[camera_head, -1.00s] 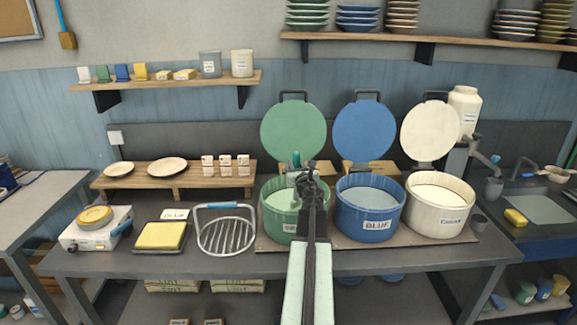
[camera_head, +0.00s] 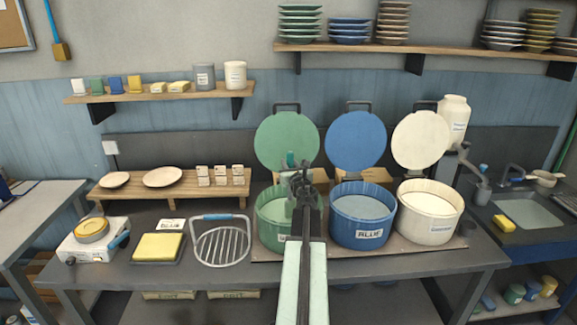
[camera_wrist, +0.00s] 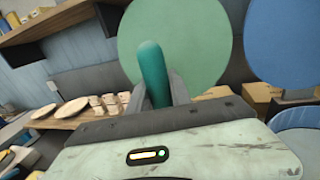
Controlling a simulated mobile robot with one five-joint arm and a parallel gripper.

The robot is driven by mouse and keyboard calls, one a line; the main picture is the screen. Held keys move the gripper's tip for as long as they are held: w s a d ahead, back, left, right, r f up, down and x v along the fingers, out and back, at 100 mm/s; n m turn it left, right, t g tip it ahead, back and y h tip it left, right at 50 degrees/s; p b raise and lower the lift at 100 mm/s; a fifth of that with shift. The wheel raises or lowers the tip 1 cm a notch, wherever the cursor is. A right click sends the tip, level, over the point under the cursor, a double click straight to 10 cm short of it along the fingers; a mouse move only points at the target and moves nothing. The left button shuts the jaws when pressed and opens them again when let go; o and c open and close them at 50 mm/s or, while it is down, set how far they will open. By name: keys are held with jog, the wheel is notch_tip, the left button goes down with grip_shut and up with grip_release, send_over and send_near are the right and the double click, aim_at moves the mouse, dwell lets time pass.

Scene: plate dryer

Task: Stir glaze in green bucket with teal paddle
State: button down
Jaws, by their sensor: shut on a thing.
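The green bucket (camera_head: 268,235) stands on the workbench with its round green lid (camera_head: 286,142) raised behind it. The green lid also fills the upper middle of the wrist view (camera_wrist: 205,45). My gripper (camera_head: 301,180) is over the right part of the green bucket. It is shut on the teal paddle (camera_wrist: 152,70), whose rounded handle sticks up between the fingers in the wrist view. The paddle's handle top also shows in the head view (camera_head: 291,159). The paddle's lower end and much of the glaze surface are hidden by my arm and gripper.
The blue bucket (camera_head: 362,232) and white bucket (camera_head: 428,222) stand close by on the right, lids raised. A wire rack (camera_head: 221,246), a yellow sponge tray (camera_head: 158,247) and a wooden riser with plates (camera_head: 150,190) are to the left. A wall shelf (camera_head: 160,95) hangs above.

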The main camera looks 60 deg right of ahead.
notch_tip(320, 180, up, 11)
jog(key=p, duration=1)
jog(key=shift+r+p, duration=0.2)
jog(key=shift+p, duration=0.2)
dwell(1.8)
